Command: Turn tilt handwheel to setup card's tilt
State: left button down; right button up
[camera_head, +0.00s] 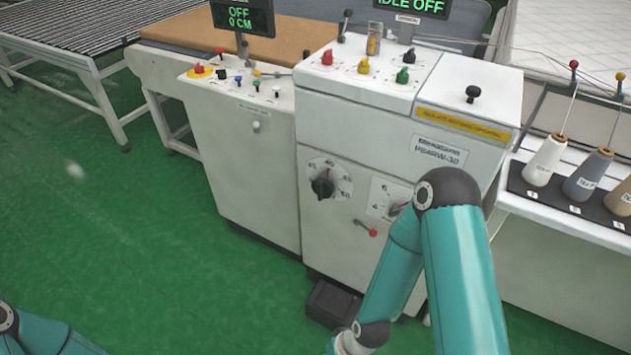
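The white machine cabinet (345,260) stands in the middle of the head view. Its front has a black dial knob (323,187) on a numbered scale and a second scale plate (388,197) with a small red pointer, partly hidden by my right arm. A small lever with a red knob (372,232) sticks out below. I cannot tell which of these is the tilt handwheel, and I see no clearly readable setup card. My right arm crosses in front of the cabinet, its gripper outside the frame. Only part of my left arm shows at bottom left; its gripper is out of view.
Coloured knobs sit on the cabinet top (340,75) and the lower left console (250,150). Displays (243,17) read "OFF 0 CM" and "IDLE OFF". Thread cones (545,160) stand on a rack at right. A black pedal box (328,303) lies below. Green floor at left is clear.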

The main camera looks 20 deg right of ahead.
aim_at(323, 187)
jog(key=u, duration=1.1)
jog(key=i, duration=0.15)
jog(key=z, duration=2.65)
jog(key=k, duration=0.75)
jog(key=u, duration=0.85)
jog(key=i, duration=1)
jog(key=u, duration=0.2)
